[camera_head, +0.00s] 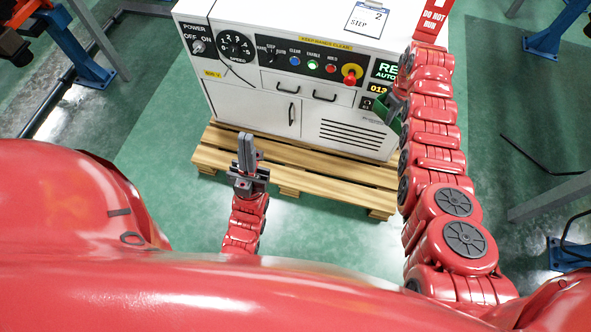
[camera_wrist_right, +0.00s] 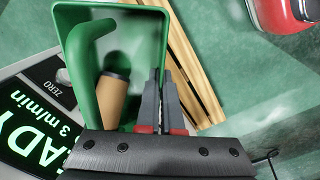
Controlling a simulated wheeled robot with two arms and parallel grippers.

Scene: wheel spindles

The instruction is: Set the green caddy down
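The green caddy (camera_head: 386,112) is in front of the right part of the white control cabinet (camera_head: 290,112), mostly hidden by my right arm in the head view. In the right wrist view, the caddy (camera_wrist_right: 72,16) shows its open top, a green handle and a brown cylinder (camera_wrist_right: 112,97) with a dark top inside. My right gripper (camera_wrist_right: 162,78) has its fingers close together at the caddy's right wall and appears shut on it. The caddy seems raised off the floor. My left gripper (camera_head: 246,138) is shut and empty, pointing up, in front of the pallet.
The cabinet stands on a wooden pallet (camera_head: 290,172). Its panel has knobs, lit buttons, a red stop button (camera_head: 351,74) and a green display (camera_head: 384,69). Blue-footed metal stands (camera_head: 92,70) are at the sides. Green floor is free left of the pallet.

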